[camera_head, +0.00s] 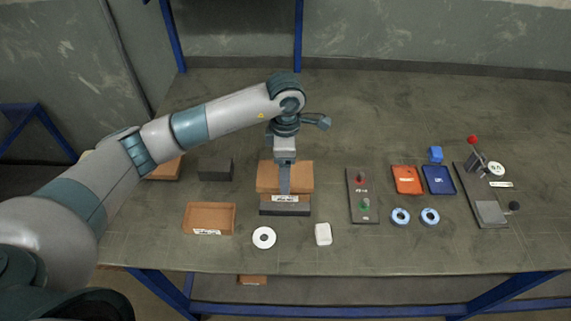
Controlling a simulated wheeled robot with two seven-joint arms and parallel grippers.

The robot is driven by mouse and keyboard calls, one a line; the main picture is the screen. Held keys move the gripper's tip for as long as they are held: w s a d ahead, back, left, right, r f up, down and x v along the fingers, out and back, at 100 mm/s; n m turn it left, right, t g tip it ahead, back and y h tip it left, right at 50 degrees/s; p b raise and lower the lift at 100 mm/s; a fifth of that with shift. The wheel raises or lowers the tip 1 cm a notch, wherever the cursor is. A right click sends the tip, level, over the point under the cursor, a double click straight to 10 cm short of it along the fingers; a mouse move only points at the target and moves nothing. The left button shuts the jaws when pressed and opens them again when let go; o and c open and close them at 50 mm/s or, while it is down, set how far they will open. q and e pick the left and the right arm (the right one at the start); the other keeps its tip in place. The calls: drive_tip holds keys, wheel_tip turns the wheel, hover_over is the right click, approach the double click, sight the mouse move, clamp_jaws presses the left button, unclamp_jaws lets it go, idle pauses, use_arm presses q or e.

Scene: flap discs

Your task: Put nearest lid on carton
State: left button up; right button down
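My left gripper (285,190) points straight down over a brown carton-like box (301,178) in the middle of the table. Its fingers show as one narrow dark strip, so I cannot tell whether they are open, or whether they touch the box. A dark block with a white label (285,209) stands against the near side of this box. A shallow brown tray-like piece (210,214), possibly a lid, lies to the front left with a white label on its near edge. Another brown piece (167,170) lies farther left, partly hidden by my arm. My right gripper is out of view.
A dark grey block (215,170) stands left of the gripper. A white disc (264,237) and a white block (323,234) lie near the front edge. To the right are a dark board (362,205), orange tray (407,180), blue tray (438,180), blue rings (400,223) and a lever fixture (484,200).

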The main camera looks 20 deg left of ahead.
use_arm(q)
wheel_tip(320, 180, down, 2)
drive_tip(key=shift+f+b, duration=0.25)
drive_tip(key=shift+b, duration=0.15)
drive_tip(key=shift+r+p, duration=0.5)
drive_tip(key=shift+r, duration=0.7)
